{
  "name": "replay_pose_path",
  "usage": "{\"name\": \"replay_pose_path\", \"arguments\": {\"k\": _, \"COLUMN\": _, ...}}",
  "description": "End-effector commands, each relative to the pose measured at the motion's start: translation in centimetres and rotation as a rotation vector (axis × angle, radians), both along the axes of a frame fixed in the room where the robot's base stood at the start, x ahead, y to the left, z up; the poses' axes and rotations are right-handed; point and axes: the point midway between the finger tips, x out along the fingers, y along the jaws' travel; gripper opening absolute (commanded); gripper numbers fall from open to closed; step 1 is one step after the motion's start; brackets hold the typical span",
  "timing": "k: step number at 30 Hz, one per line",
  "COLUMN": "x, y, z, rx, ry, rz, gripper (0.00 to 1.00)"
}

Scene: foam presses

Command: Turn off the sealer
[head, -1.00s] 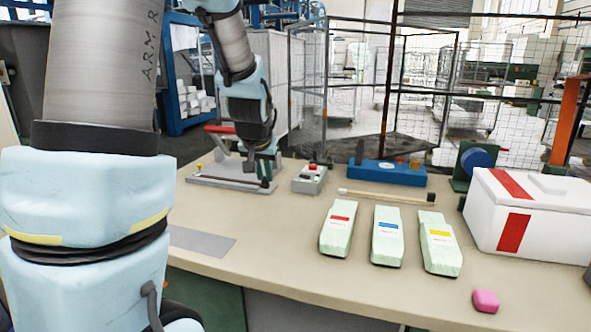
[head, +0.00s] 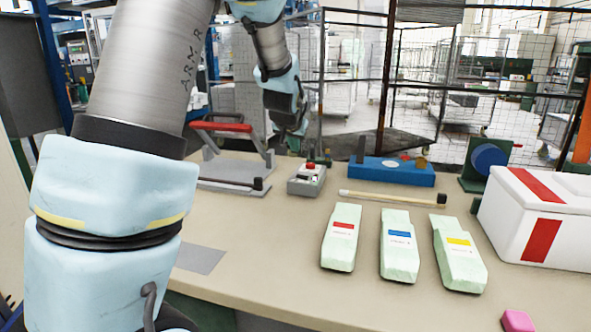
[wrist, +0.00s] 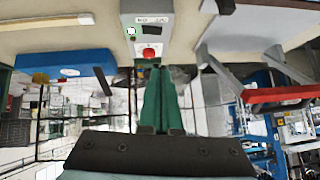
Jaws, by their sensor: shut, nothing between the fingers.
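The sealer (head: 230,172) is a grey base with a raised frame and red handle at the back left of the table. A small grey control box (head: 304,186) sits beside it, with a red button (head: 311,166) on top. In the wrist view the same box (wrist: 147,8) shows its red button (wrist: 149,53), a small dark display and a pale round spot. My gripper (head: 297,140) is above and behind the box in the head view. In the wrist view its green fingers (wrist: 160,78) are shut and empty, their tips close below the red button; contact cannot be told.
A blue fixture (head: 392,172) and a long stick (head: 395,198) lie right of the box. Several pale green foam pieces (head: 398,250), a white box with red stripes (head: 540,220) and a pink block (head: 517,321) are farther right. Wire mesh cages stand behind the table.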

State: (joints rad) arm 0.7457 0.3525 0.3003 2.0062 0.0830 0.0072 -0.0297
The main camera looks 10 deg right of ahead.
Motion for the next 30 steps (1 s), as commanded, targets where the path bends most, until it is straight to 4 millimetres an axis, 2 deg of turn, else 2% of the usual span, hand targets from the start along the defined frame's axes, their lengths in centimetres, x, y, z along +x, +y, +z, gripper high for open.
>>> {"name": "replay_pose_path", "arguments": {"k": 15, "x": 5.9, "y": -2.1, "z": -6.2, "rx": 0.001, "ry": 0.004, "rz": 0.001, "gripper": 0.0}}
{"name": "replay_pose_path", "arguments": {"k": 22, "x": 5.9, "y": -1.7, "z": -9.2, "rx": 0.001, "ry": 0.003, "rz": 0.001, "gripper": 0.0}}
{"name": "replay_pose_path", "arguments": {"k": 30, "x": 6.0, "y": -1.6, "z": -10.0, "rx": -0.001, "ry": 0.0, "rz": 0.001, "gripper": 0.0}}
